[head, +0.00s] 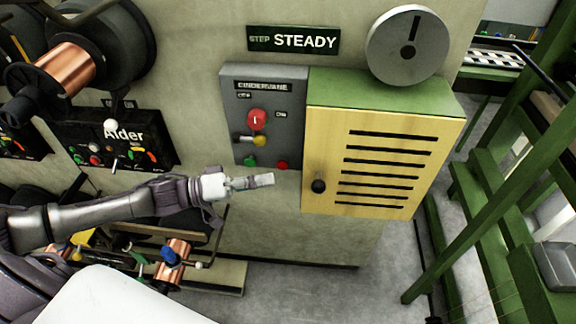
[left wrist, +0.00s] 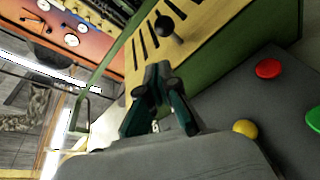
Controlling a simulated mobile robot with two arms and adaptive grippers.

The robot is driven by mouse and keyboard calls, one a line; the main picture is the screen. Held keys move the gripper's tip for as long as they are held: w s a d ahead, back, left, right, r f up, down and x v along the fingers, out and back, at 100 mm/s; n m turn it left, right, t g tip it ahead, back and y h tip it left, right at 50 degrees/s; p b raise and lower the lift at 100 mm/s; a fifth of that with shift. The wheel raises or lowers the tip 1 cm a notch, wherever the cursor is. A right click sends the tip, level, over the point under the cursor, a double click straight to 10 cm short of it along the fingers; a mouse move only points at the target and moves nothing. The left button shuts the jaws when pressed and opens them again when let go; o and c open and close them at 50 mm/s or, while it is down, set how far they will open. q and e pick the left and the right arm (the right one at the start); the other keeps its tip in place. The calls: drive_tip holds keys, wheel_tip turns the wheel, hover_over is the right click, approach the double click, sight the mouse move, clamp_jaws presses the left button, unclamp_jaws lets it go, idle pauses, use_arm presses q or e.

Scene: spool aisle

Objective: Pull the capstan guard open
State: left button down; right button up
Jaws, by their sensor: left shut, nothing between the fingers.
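The capstan guard (head: 428,120) is a yellow panel with several black slots on the front of a green box; it looks closed. It also shows in the left wrist view (left wrist: 196,17). Its round black knob (head: 318,186) is at the panel's lower left, and lies beyond my fingertips in the left wrist view (left wrist: 167,28). My left gripper (head: 265,180) is shut and empty, just left of the knob and apart from it, below the grey switch panel. Its dark fingers show in the left wrist view (left wrist: 158,80). My right gripper is in neither view.
The grey switch panel (head: 270,98) beside the guard carries a red button (head: 257,119), a yellow knob and small buttons. A grey disc (head: 407,45) stands above the box. A green frame (head: 480,150) stands at right. Bare floor lies between the frame and the box.

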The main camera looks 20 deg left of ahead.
sight(303, 177)
use_arm(q)
drive_tip(key=w+d+n, duration=0.1)
drive_tip(key=w+d, duration=0.1)
drive_tip(key=w+d+f+n+p, duration=0.1)
drive_tip(key=w+d+n, duration=0.1)
drive_tip(key=w+d+n+y+p, duration=0.1)
drive_tip(key=d, duration=0.2)
drive_tip(key=shift+w+f, duration=0.35)
drive_tip(key=shift+w, duration=0.05)
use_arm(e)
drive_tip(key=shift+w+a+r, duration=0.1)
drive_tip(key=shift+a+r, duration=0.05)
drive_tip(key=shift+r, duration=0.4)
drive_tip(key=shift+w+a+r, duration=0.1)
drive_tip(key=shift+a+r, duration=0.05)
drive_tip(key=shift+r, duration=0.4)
use_arm(q)
drive_tip(key=shift+n, duration=0.3)
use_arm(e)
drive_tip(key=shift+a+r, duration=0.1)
